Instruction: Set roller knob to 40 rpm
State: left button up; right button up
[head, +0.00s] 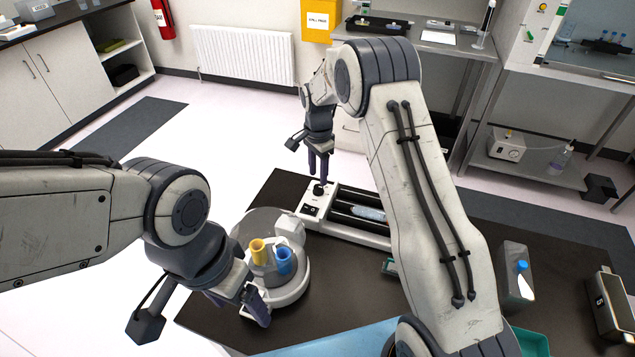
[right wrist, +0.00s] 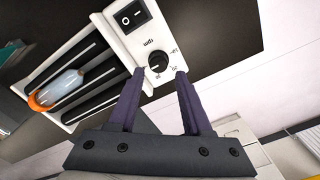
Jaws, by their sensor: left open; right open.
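The roller (head: 380,240) is a white unit with dark rollers on the black bench, and a bottle with an orange cap (right wrist: 38,101) lies on them. Its end panel carries a black power switch (right wrist: 130,15) and the small black roller knob (right wrist: 158,61), with "rpm" printed beside it. The dial numbers and the knob's pointer are too small to read surely. The knob also shows in the head view (head: 319,190). My right gripper (right wrist: 160,73) is open, pointing down at the panel, its fingertips on either side of the knob with gaps. My left gripper (head: 254,305) is open beside the centrifuge-like round device.
The round white device (head: 296,292) holds a yellow tube holder (head: 258,252) and a blue one (head: 284,262), close to my left gripper. Floor beyond the bench is clear.

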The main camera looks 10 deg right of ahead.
aim_at(318, 186)
notch_tip(318, 186, up, 6)
jog(key=shift+r+b, duration=0.15)
jog(key=shift+b, duration=0.15)
